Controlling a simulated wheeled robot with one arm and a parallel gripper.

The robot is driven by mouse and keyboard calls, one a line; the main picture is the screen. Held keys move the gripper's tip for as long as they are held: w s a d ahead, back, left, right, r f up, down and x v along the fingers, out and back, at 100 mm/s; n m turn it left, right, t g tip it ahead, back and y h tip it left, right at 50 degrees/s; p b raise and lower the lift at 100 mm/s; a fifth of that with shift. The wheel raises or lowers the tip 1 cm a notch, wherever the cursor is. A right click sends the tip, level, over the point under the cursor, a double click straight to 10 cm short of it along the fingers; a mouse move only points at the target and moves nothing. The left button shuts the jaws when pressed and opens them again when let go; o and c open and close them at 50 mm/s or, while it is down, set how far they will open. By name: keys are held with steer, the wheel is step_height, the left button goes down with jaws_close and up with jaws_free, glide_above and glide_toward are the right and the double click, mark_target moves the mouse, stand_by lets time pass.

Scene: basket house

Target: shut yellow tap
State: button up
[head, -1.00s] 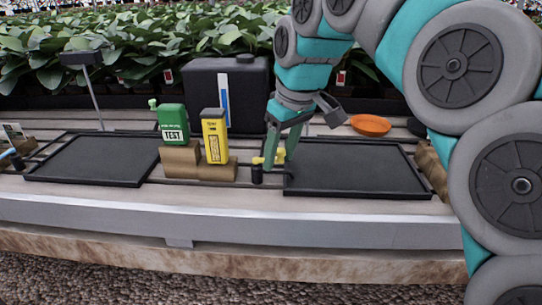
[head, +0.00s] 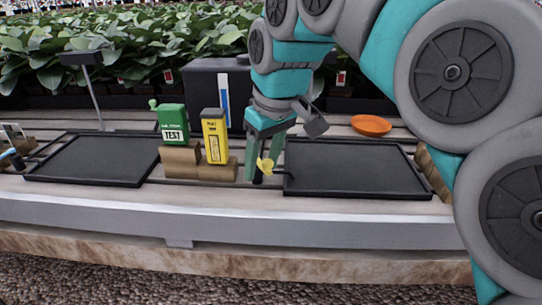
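The yellow tap (head: 265,166) stands at the front of the bench, between the brown block and the right black tray. Its handle looks turned partly toward the camera. A dark post under it is partly hidden. My gripper (head: 261,160) points down at the tap. Its two teal fingers are apart, with the left finger beside the tap and the right finger behind and above it. I cannot tell whether a finger touches the handle.
A green TEST box (head: 173,124) and a yellow box (head: 215,136) stand on brown blocks (head: 180,161) close to the left. A dark tank (head: 203,90) is behind. A right black tray (head: 350,168), a left black tray (head: 90,160) and an orange dish (head: 371,125) lie on the bench.

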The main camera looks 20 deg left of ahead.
steer(key=shift+s+a, duration=0.5)
steer(key=shift+s, duration=0.25)
steer(key=shift+w+d+r, duration=0.15)
steer(key=shift+w+d, duration=0.05)
steer(key=shift+w, duration=0.1)
steer(key=a+p+v, duration=0.1)
steer(key=p+v, duration=0.2)
steer(key=v, duration=0.3)
steer(key=shift+w+r+p, duration=0.3)
steer(key=shift+w+r, duration=0.05)
steer(key=shift+r, duration=0.15)
steer(key=shift+s+a, duration=0.1)
